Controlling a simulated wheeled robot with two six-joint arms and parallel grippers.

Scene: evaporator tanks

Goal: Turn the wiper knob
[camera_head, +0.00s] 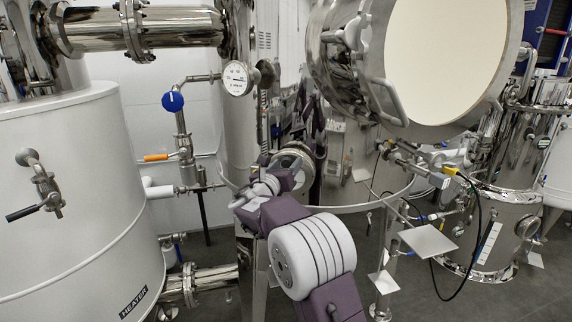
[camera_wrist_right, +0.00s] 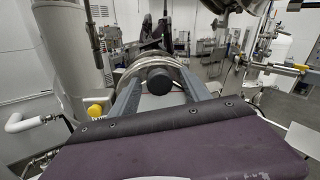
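A round black knob (camera_wrist_right: 160,79) sits at the middle of a shiny round metal flange (camera_wrist_right: 134,70) in the right wrist view. I take it to be the wiper knob. My right gripper (camera_wrist_right: 160,76) is open, with one grey finger on each side of the knob and small gaps showing between. Whether the fingertips reach past the knob is hard to tell. In the head view, my right gripper (camera_head: 270,182) is in front of the flange (camera_head: 294,158) on the tall steel tank, and its hand hides the knob. My left gripper is in neither view.
A white heater tank (camera_head: 75,200) stands at the left. A blue-handled valve (camera_head: 173,102) and a pressure gauge (camera_head: 238,79) are on pipes left of the flange. A large open round hatch (camera_head: 440,60) hangs above right. Small metal plates (camera_head: 428,241) stick out at the right.

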